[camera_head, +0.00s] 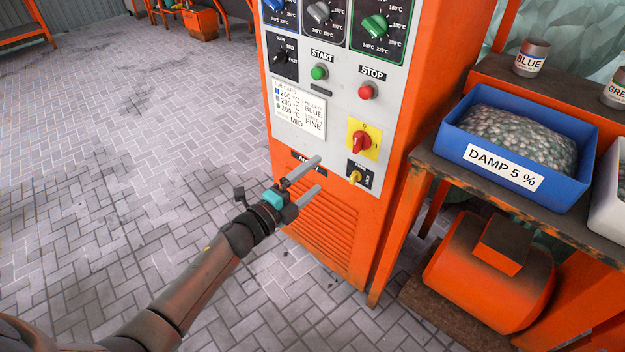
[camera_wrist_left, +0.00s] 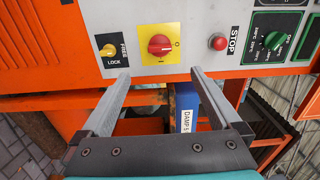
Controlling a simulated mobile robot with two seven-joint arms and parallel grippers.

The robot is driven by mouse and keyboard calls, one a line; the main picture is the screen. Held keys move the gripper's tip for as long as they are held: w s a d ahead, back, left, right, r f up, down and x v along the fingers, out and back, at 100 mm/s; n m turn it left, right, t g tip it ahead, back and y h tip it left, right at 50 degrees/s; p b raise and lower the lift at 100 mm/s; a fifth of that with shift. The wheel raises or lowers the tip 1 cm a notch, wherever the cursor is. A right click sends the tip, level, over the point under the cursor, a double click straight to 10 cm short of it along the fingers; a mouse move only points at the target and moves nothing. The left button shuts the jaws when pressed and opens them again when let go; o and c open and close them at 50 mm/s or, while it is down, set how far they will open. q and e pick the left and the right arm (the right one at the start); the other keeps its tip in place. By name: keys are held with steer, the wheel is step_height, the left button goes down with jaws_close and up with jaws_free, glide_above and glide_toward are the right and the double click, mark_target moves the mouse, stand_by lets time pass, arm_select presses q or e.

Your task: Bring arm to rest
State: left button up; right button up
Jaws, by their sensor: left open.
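My left arm comes in from the lower left in the head view, and its gripper (camera_head: 305,182) is open and empty in front of the orange machine's (camera_head: 330,232) control panel, below the label sheet. The gripper's two fingers also show spread apart in the left wrist view (camera_wrist_left: 160,95). Beyond them are the red rotary switch (camera_wrist_left: 160,45) on a yellow plate, the yellow FREE/LOCK knob (camera_wrist_left: 109,50) and the red STOP button (camera_wrist_left: 218,42). Nothing is between the fingers; I cannot tell how near the panel they are. My right gripper is in neither view.
A green START button (camera_head: 319,72) and several dials sit higher on the panel. A workbench (camera_head: 470,186) at right holds a blue bin (camera_head: 572,190) marked DAMP 5 % and a can marked BLUE (camera_head: 531,58). The paved floor (camera_head: 120,170) at left is clear.

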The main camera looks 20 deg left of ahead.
arm_select(q)
steer(key=s+a+f+n+g+y+p, duration=0.3)
steer(key=s+f+n+g+y+p, duration=0.3)
steer(key=s+f+n+g+p, duration=0.9)
steer(key=s+d+f+n, duration=0.1)
steer(key=s+f, duration=0.2)
steer(key=s, duration=0.8)
steer(key=s+d+f+n, duration=0.1)
steer(key=s+f+n, duration=0.1)
steer(key=s, duration=0.9)
steer(key=s+d+f+n+p, duration=0.1)
steer(key=s+f, duration=0.3)
steer(key=s, duration=0.7)
steer(key=shift+d+f+n+g, duration=0.2)
steer(key=shift+f+n+g, duration=0.1)
steer(key=shift+f+g, duration=0.1)
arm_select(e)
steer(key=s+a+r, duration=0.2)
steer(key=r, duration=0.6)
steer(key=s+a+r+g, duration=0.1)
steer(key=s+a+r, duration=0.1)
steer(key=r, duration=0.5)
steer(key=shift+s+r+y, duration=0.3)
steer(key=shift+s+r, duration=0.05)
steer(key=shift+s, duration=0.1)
arm_select(q)
steer(key=shift+w, duration=0.1)
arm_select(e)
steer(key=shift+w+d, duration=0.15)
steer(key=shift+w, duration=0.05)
